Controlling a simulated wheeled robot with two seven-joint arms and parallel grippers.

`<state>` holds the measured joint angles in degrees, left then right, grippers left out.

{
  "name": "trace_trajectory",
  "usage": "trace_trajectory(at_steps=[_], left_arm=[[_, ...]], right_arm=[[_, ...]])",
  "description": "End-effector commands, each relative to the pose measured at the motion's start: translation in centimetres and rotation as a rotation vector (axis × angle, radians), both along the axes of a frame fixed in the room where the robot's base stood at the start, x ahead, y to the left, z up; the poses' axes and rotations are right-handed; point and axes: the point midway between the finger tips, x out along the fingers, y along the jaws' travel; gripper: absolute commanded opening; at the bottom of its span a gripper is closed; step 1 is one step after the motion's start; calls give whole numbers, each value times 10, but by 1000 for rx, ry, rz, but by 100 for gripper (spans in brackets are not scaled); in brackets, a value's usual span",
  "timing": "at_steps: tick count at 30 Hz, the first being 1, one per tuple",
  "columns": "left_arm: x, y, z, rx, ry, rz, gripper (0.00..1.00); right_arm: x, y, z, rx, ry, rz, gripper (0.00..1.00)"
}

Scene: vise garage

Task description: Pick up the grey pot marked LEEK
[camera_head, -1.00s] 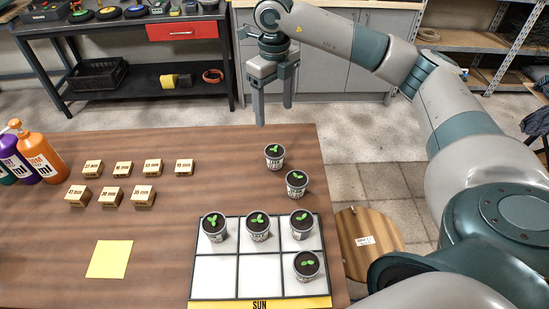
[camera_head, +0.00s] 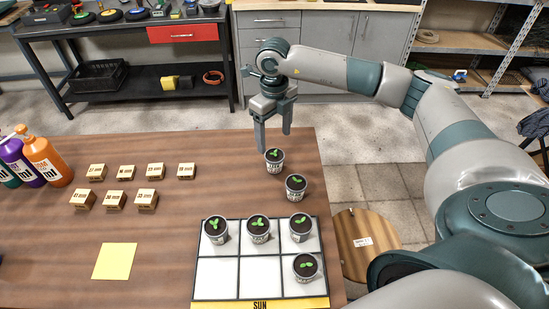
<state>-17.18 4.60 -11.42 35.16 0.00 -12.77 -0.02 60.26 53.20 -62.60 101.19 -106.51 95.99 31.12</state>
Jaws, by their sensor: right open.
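Several grey pots with dark soil and green seedlings are on the wooden table. One pot (camera_head: 274,168) stands at the far right of the table and a second pot (camera_head: 295,194) stands just nearer; both are off the tray. The far pot's label looks like LEEK, but the print is too small to be sure. My right gripper (camera_head: 274,142) is open and empty, fingers pointing down, just above and behind the far pot. Contact cannot be made out. My left gripper is not in view.
A white gridded tray (camera_head: 217,274) marked SUN holds several pots; two front cells are empty. Small wooden blocks (camera_head: 115,201), a yellow sheet (camera_head: 114,261) and bottles (camera_head: 48,160) are to the left. A round stool (camera_head: 362,262) stands right of the table.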

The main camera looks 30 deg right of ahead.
Motion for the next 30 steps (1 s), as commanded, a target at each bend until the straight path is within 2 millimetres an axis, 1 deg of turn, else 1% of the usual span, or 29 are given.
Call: trace_trajectory(at_steps=[1, 3, 6, 9, 13, 22, 26, 30], left_arm=[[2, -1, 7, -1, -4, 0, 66], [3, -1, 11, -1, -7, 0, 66], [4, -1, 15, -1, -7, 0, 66], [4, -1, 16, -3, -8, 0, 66], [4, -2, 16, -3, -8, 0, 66], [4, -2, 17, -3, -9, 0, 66], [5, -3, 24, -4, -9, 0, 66], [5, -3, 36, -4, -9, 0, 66]], right_arm=[[-1, 0, -7, 1, 4, -1, 70], [-1, 0, -18, 0, 3, 0, 70], [0, 0, -32, 0, 3, 0, 70], [0, 0, -40, 0, 1, 0, 70], [0, 0, -44, 0, -1, 0, 70], [0, 0, -44, 1, 0, 0, 70], [0, 0, -50, 0, 3, -1, 70], [0, -1, -63, 0, 3, -1, 70]])
